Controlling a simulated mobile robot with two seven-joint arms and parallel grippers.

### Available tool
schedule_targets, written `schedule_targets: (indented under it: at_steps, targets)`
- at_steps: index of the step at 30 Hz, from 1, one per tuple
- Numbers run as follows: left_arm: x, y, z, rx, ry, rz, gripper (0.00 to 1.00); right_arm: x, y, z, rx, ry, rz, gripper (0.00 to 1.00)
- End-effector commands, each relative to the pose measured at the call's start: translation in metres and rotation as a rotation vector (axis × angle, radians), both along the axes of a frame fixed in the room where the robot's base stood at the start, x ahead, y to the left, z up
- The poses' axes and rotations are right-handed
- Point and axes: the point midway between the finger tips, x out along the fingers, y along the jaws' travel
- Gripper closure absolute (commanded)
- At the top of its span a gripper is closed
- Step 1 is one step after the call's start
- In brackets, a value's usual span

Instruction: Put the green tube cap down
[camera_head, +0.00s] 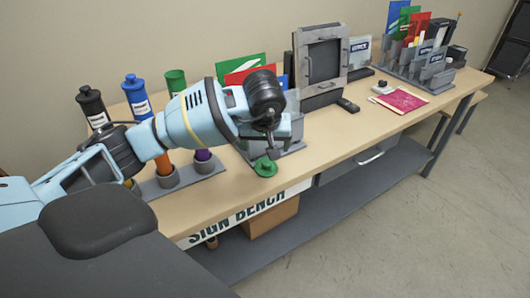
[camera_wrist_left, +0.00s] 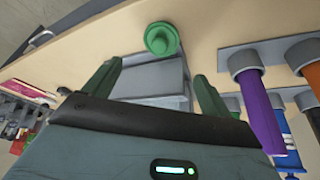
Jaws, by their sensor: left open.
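The green tube cap (camera_head: 265,167) lies on the wooden bench (camera_head: 325,150) near its front edge, in front of a grey holder. In the left wrist view the cap (camera_wrist_left: 161,38) shows its round flange and knob, just beyond the fingertips and apart from them. My left gripper (camera_wrist_left: 155,75) is open, with nothing between its two fingers. In the head view my left gripper (camera_head: 268,138) is above and slightly behind the cap, and its fingers are partly hidden by the wrist. My right gripper is in neither view.
A tube rack (camera_head: 195,174) with orange and purple tubes stands left of the cap. A grey-framed machine (camera_head: 321,62), a remote and a pink sheet (camera_head: 402,101) are to the right. The front bench strip is clear.

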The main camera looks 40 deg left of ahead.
Motion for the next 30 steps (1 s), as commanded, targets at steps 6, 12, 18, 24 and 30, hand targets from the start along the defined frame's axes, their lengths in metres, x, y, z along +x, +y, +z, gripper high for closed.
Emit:
schedule_targets:
  at_steps: [6,12,18,24,30]
  targets:
    - [-0.010,-0.006,0.029,0.001,-0.002,0.000,0.16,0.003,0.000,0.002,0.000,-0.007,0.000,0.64]
    - [-0.013,-0.008,0.037,0.001,0.001,-0.001,0.16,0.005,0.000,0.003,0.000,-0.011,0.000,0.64]
    - [-0.013,-0.008,0.037,0.001,0.001,0.000,0.16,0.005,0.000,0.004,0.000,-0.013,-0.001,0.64]
    - [-0.015,-0.016,0.028,-0.033,0.012,-0.004,0.16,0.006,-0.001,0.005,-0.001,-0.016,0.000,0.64]
    - [-0.045,-0.098,-0.035,-0.393,0.138,0.009,0.16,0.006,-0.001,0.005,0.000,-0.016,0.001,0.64]
